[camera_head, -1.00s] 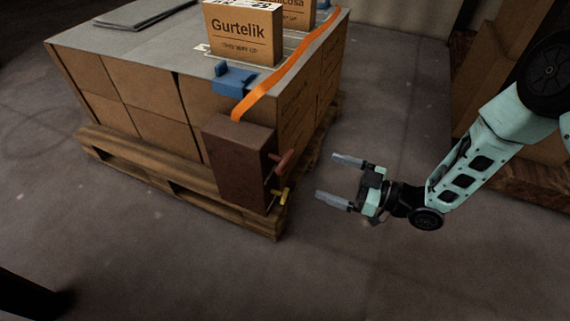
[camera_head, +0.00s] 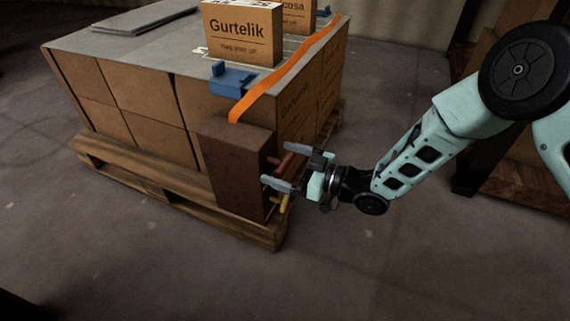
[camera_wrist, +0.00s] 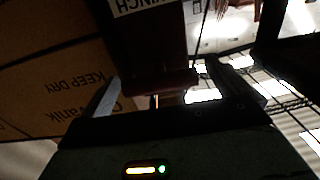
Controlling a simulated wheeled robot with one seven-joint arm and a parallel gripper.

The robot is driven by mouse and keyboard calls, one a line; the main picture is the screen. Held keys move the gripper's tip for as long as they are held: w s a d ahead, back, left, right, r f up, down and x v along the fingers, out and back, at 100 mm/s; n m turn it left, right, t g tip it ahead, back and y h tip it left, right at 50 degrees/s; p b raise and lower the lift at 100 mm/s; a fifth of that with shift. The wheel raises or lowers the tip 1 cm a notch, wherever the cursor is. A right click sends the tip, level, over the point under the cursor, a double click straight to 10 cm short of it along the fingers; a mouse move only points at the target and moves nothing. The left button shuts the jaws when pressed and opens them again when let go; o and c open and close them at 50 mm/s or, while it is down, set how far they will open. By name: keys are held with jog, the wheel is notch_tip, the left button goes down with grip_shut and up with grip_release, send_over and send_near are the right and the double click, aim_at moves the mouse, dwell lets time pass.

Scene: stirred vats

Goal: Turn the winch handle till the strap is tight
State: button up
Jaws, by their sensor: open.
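The winch (camera_head: 235,165) is a dark brown box at the near corner of the pallet load. A red handle (camera_head: 283,162) sticks out of its right side, with a yellow part (camera_head: 284,203) below it. The orange strap (camera_head: 285,72) runs from the winch top back over the boxes. My gripper (camera_head: 274,165) is open at the winch's right side, its fingers on either side of the red handle. In the wrist view a dark reddish bar, the handle (camera_wrist: 165,82), lies between the spread fingers. Contact cannot be told.
Stacked cartons (camera_head: 140,105) stand on a wooden pallet (camera_head: 150,180). Shelving with cartons (camera_head: 515,180) stands at the right. The floor in front is clear.

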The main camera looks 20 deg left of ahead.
jog(key=c, duration=0.7)
jog(key=shift+c, duration=0.2)
